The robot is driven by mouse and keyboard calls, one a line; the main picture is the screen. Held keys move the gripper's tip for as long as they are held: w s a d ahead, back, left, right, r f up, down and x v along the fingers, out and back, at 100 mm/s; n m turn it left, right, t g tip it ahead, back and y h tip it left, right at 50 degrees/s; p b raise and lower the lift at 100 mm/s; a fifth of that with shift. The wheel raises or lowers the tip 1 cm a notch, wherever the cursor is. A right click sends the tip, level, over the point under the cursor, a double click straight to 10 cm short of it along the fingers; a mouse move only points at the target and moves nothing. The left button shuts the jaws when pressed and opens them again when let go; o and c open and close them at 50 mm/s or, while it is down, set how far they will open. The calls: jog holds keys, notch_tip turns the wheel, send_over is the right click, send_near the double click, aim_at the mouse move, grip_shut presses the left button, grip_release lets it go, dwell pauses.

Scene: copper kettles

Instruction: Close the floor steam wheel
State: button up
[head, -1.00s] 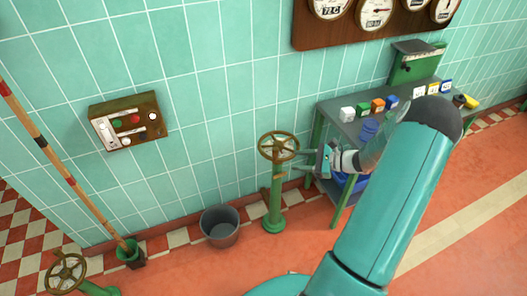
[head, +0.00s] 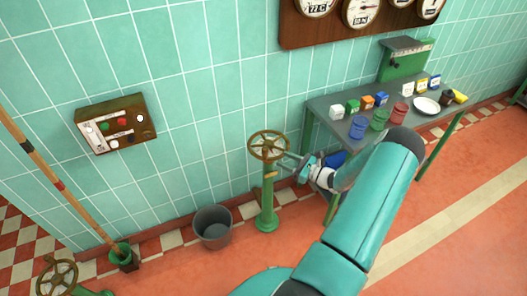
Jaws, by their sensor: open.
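A brass-coloured handwheel (head: 268,147) sits on top of an upright green floor pedestal (head: 267,205) near the tiled wall, in the middle of the head view. A second, similar wheel (head: 57,280) on a green pipe is at the bottom left, partly cut off. My gripper (head: 286,162) is open and empty. Its fingers point left at the middle wheel, close to the right rim and just below it. I cannot tell whether a fingertip touches the rim.
A grey bucket (head: 213,228) stands left of the pedestal. A grey-topped table (head: 330,100) with coloured cups and small boxes is to the right, behind my arm. A control box (head: 117,122) hangs on the wall. A pole (head: 60,185) leans at the left.

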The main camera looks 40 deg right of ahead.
aim_at(265, 151)
jog(key=x, duration=0.9)
jog(key=shift+w+a, duration=0.25)
jog(key=shift+w, duration=0.1)
grip_shut()
